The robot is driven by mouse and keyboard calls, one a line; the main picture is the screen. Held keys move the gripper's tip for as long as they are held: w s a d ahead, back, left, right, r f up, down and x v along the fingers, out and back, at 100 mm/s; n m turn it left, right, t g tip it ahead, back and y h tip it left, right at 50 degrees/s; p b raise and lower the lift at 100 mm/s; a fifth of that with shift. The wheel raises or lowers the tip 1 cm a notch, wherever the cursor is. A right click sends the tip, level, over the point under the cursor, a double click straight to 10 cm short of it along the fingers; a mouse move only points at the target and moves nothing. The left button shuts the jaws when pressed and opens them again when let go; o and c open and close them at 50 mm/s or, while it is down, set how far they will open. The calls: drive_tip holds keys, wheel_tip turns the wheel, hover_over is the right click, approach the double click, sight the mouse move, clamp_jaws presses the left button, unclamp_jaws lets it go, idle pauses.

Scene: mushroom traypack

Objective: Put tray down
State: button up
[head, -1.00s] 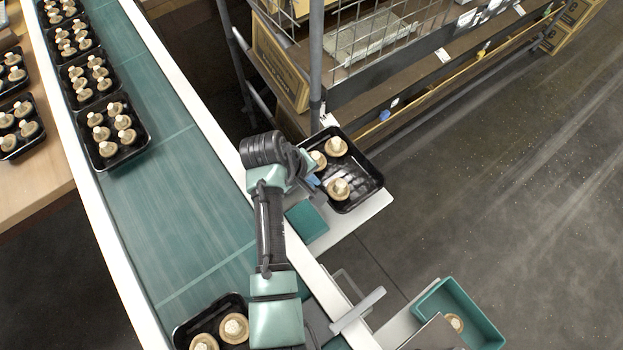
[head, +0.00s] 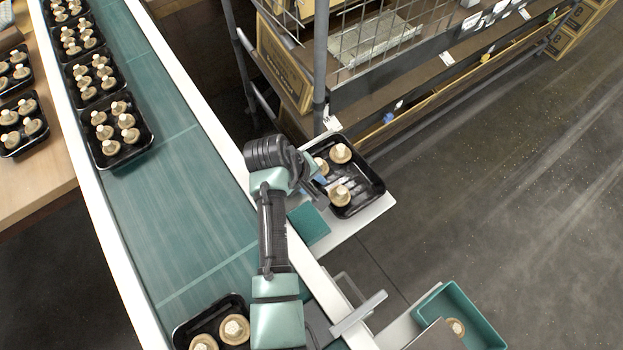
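A black tray (head: 367,196) with three mushrooms (head: 341,194) in it is at the white side platform (head: 352,226) right of the conveyor. The tray looks level; I cannot tell whether it rests on the platform or is just above it. My gripper (head: 312,182) is at the tray's left edge, and my arm hides most of its fingers. Whether the fingers are open or shut on the rim is hidden.
The green conveyor (head: 190,215) carries several filled trays (head: 146,155) at the far left and another tray (head: 178,333) at the near end. A shelf post (head: 320,75) stands close behind the platform. A green bin (head: 482,322) with a mushroom is at lower right.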

drive_tip(key=shift+r, duration=0.45)
drive_tip(key=p+v, duration=0.2)
drive_tip(key=v, duration=1)
drive_tip(key=w+r+m+t+y, duration=0.25)
drive_tip(key=w+r+t, duration=0.6)
drive_tip(key=r, duration=0.75)
drive_tip(key=w+d+r+m+t, duration=0.1)
drive_tip(key=w+r+t, duration=0.1)
drive_tip(key=r, duration=0.6)
drive_tip(key=w+r+m+t, duration=0.1)
drive_tip(key=r+t, duration=0.2)
drive_tip(key=r, duration=0.5)
drive_tip(key=s+d+r+m+t, duration=0.1)
drive_tip(key=s+r+t, duration=0.2)
drive_tip(key=r, duration=0.6)
drive_tip(key=s+r+t, duration=0.4)
drive_tip(key=s+r, duration=0.3)
drive_tip(key=r, duration=0.2)
drive_tip(key=s+d+r+m+t+y, duration=0.1)
drive_tip(key=s+r+t, duration=0.3)
drive_tip(key=r, duration=0.6)
drive_tip(key=shift+s+d+m, duration=0.35)
drive_tip(key=shift+s, duration=0.7)
drive_tip(key=shift+r, duration=0.1)
